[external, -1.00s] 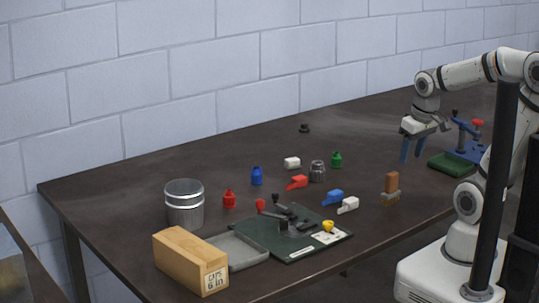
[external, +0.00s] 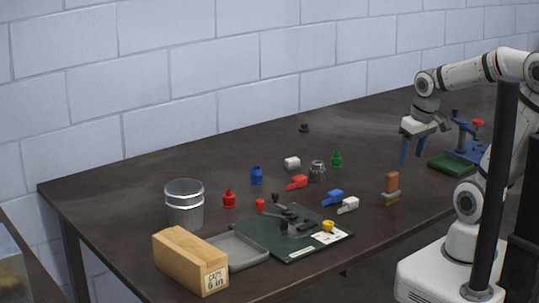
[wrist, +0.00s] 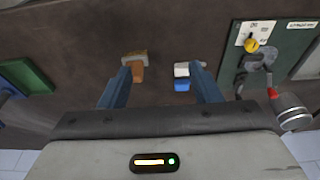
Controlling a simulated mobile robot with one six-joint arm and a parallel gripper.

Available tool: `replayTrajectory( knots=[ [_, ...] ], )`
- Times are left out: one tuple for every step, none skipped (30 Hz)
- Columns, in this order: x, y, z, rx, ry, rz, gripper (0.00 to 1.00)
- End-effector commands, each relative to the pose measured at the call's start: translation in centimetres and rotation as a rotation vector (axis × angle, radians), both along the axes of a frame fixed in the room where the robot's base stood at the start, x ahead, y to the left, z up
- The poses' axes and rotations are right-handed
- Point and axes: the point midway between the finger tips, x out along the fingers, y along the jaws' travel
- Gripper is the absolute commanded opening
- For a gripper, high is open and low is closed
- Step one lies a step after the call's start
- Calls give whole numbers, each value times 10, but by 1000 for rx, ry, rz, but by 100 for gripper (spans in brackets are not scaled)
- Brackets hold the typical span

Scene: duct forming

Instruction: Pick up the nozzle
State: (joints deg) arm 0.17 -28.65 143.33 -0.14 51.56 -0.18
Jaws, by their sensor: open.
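No piece is plainly recognisable as the nozzle. The candidates are small tapered pieces on the table: a red one (external: 297,182), a blue one (external: 333,197) and a white one (external: 348,205). In the wrist view the white piece (wrist: 182,69) and the blue piece (wrist: 182,85) show close by the right finger. My gripper (external: 411,152) is open and empty above the right part of the table, to the right of these pieces. Its two blue fingers show spread in the wrist view (wrist: 162,78).
A green board (external: 262,232) with a press and yellow knob, grey tray (external: 240,250), wooden box (external: 190,262) and metal can (external: 185,207) are at left. Small bottles stand behind. A blue device (external: 467,140) is at right.

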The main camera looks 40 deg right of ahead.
Motion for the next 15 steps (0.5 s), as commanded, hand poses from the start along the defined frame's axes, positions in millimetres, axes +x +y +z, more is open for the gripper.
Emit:
replayTrajectory(
  knots=[
    [0, 0, 0, 0, 0, 0, 57],
    [0, 0, 0, 0, 0, 0, 57],
    [0, 0, 0, 0, 0, 0, 57],
    [0, 0, 0, 0, 0, 0, 57],
    [0, 0, 0, 0, 0, 0, 57],
    [0, 0, 0, 4, 1, -3, 57],
    [2, 1, -1, 11, 4, -11, 57],
    [3, 2, -2, 22, 9, -23, 57],
    [7, 4, -3, 46, 18, -48, 57],
    [10, 6, -5, 70, 29, -73, 57],
    [15, 9, -7, 102, 41, -106, 57],
    [22, 12, -10, 151, 61, -161, 57],
    [30, 16, -12, 196, 77, -209, 57],
    [38, 19, -15, 243, 94, -262, 57],
    [50, 24, -19, 311, 120, -339, 57]
  ],
)
